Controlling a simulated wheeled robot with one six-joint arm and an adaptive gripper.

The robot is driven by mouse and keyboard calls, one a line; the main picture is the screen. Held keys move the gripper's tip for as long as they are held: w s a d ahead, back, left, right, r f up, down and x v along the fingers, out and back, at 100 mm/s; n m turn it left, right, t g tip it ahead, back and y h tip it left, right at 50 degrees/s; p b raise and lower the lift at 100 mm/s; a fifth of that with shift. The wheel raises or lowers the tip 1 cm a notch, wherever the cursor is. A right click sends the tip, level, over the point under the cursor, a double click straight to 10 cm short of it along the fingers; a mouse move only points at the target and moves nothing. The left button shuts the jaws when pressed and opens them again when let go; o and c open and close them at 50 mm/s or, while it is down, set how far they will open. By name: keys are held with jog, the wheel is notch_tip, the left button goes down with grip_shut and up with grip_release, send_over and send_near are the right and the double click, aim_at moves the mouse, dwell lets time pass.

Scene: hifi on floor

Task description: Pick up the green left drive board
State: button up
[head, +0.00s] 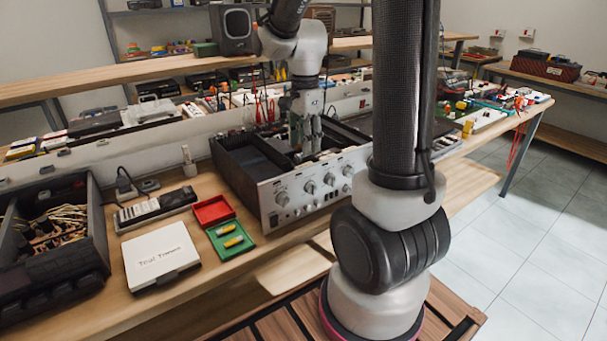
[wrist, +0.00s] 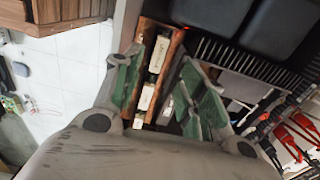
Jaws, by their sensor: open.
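My gripper (head: 307,142) is down at the open silver-fronted amplifier (head: 312,186), over the right part of its chassis. In the wrist view my gripper (wrist: 160,72) is open, its two grey fingers apart. A green board-like surface (wrist: 124,88) shows at the left finger, and another green surface (wrist: 207,112) shows at the right finger. I cannot tell which is the left drive board, or whether either finger touches it. A brown strip with pale blocks (wrist: 158,54) lies between the fingers. In the head view the fingers and chassis hide most of the inside.
A green tray (head: 246,246) with two yellow pieces, a red tray (head: 212,210), a white labelled box (head: 161,255) and a remote (head: 155,209) lie left of the amplifier. An open black chassis (head: 52,235) stands at far left. Red leads (wrist: 296,130) lie close to the right finger's side.

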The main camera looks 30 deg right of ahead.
aim_at(305, 165)
notch_tip(305, 165, down, 8)
jog(key=shift+s+r, duration=0.1)
jog(key=shift+r, duration=0.1)
jog(key=shift+c, duration=0.5)
grip_shut()
